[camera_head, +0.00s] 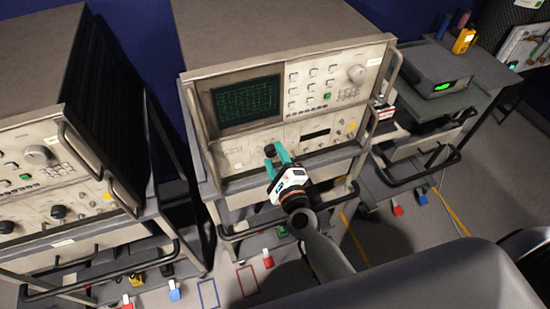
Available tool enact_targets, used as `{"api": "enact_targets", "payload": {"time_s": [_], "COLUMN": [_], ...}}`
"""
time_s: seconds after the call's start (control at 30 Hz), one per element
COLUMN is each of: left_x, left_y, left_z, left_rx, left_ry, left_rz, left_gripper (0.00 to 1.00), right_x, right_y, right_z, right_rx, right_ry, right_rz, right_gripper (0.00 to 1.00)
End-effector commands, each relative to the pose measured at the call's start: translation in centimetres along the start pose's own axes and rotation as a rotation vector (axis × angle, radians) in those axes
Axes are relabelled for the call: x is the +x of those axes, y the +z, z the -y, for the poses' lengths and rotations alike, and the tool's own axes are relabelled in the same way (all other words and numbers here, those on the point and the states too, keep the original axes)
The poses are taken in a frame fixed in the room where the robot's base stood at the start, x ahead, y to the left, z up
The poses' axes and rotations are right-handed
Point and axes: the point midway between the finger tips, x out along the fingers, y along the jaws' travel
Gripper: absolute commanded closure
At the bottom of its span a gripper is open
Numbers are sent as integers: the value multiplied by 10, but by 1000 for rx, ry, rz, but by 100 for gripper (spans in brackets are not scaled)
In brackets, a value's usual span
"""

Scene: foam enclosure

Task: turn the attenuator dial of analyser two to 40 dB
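An analyser (300,133) with a green-lit screen (248,101) stands on a cart in the middle; I cannot read its number. Its lower panel has small knobs and a dark display. My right gripper (275,149) has teal fingers and points at the left part of this lower panel. The fingers are apart, close to a dark knob (269,151) that looks like the dial. The fingers partly cover it, and I cannot tell whether they touch it. The dial's setting and scale are too small to read. My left gripper is out of view.
A second analyser (60,175) with black knobs stands on a cart at the left. At the right, a dark instrument (437,68) with a green display sits on another cart. A yellow handheld device (463,40) stands behind it. Front handles stick out from the carts.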

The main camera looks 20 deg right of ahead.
Motion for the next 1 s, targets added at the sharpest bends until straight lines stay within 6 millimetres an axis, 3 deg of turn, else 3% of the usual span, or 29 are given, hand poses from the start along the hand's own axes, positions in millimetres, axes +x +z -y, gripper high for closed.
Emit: {"api": "enact_targets", "payload": {"time_s": [0.23, 0.37, 0.8, 1.0], "left_x": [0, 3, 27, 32], "left_y": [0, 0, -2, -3], "left_z": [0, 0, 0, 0], "left_rx": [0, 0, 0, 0], "left_ry": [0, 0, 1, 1], "left_rz": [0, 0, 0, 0], "left_gripper": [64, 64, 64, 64], "right_x": [-1, -12, -96, -117], "right_y": [0, 0, 1, 1], "right_z": [1, 2, 3, 1], "right_rx": [-1, -1, -1, -2], "right_ry": [-2, -3, -3, -1], "right_rz": [-1, -1, -1, 0], "right_gripper": [48, 48, 48, 48]}}
